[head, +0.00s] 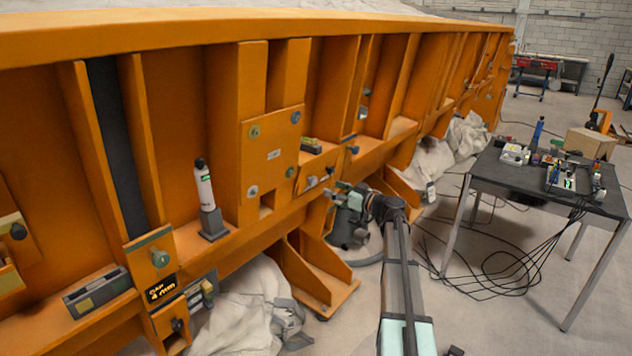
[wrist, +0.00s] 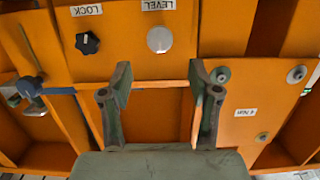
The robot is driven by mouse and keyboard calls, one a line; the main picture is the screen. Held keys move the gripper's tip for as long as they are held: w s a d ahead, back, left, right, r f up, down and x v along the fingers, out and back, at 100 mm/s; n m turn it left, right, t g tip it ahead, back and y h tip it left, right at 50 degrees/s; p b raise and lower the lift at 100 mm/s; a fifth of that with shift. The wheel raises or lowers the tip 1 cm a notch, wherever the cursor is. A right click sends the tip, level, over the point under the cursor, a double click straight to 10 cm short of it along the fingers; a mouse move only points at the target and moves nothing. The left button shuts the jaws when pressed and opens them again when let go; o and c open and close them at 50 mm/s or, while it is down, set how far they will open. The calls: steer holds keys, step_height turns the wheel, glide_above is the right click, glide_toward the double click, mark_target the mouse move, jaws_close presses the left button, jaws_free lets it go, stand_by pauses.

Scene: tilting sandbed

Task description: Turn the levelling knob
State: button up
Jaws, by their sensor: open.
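The levelling knob (wrist: 160,39) is a round, pale grey knob on an orange panel, beside an upside-down LEVEL label (wrist: 159,5) in the wrist view. A black lobed knob (wrist: 87,43) sits left of it by a LOCK label (wrist: 86,10). My gripper (wrist: 160,80) is open and empty. Its two fingers point toward the panel, and the levelling knob lies beyond their tips, roughly midway between them sideways. They look apart from it. In the head view my gripper (head: 344,188) is close to the orange frame; the knobs are too small to tell there.
The orange sandbed frame (head: 182,92) with upright ribs fills the left. A white cylinder (head: 204,187) stands on a ledge. A dark table (head: 520,183) with equipment and hanging cables is at right. Open floor lies between.

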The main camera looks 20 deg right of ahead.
mark_target(315, 181)
steer(key=p+x, duration=0.1)
steer(key=x, duration=0.7)
steer(key=shift+w, duration=0.2)
steer(key=shift+c, duration=0.4)
steer(key=c, duration=1.1)
